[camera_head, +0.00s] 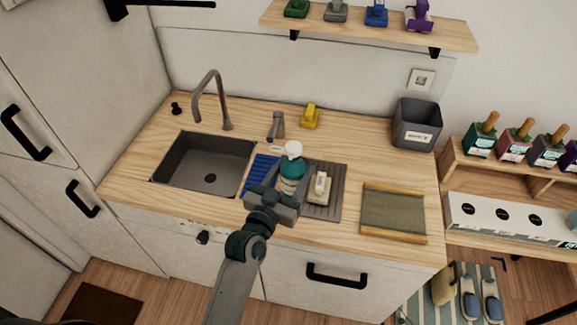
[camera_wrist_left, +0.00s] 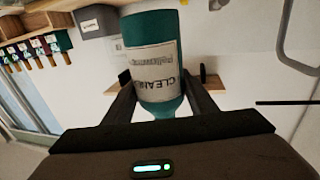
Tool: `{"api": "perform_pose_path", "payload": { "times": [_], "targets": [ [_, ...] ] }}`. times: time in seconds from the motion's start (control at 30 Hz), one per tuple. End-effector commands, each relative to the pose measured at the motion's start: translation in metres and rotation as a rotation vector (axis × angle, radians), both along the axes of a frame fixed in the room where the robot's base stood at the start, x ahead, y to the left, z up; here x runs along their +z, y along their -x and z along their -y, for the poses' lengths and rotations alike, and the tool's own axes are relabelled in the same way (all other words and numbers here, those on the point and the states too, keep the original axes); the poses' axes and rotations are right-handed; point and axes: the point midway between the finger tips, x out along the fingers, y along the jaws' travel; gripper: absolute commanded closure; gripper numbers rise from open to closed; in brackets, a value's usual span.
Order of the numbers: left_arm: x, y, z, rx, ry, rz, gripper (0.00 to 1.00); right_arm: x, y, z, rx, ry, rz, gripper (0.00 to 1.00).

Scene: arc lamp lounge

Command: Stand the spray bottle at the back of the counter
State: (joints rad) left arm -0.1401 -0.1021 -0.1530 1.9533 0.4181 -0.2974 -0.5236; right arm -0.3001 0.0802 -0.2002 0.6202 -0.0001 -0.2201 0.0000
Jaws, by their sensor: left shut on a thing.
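The spray bottle (camera_head: 292,168) is teal with a white top and a pale label. My left gripper (camera_head: 288,183) is shut around its body and holds it roughly upright over the drying mat. In the left wrist view the bottle (camera_wrist_left: 152,62) stands between the two fingers, with its label showing upside down. Whether its base touches anything is hidden behind the gripper. The wooden counter (camera_head: 350,150) has a bare strip at the back, between a yellow object (camera_head: 310,116) and a grey bin (camera_head: 416,125). My right gripper is not in view.
The sink (camera_head: 185,158) and its tall faucet (camera_head: 211,95) are at the left. A small grey dispenser (camera_head: 276,126) stands behind the bottle. A ribbed mat (camera_head: 331,205) holds a pale brush-like item (camera_head: 319,188). A green-grey board (camera_head: 392,212) lies at the right. A shelf (camera_head: 370,30) hangs above.

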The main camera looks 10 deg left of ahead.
Motion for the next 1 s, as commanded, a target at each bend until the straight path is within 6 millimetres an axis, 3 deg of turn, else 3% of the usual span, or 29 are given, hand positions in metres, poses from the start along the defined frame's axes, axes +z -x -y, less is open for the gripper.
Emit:
{"api": "perform_pose_path", "payload": {
  "times": [0.73,1.0],
  "targets": [
    [0.001,0.0,-0.001,0.001,0.001,0.003,0.85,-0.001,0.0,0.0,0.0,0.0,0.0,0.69],
    [-0.013,0.015,-0.01,0.021,0.004,0.003,0.85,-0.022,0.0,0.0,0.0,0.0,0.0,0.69]
  ]
}}
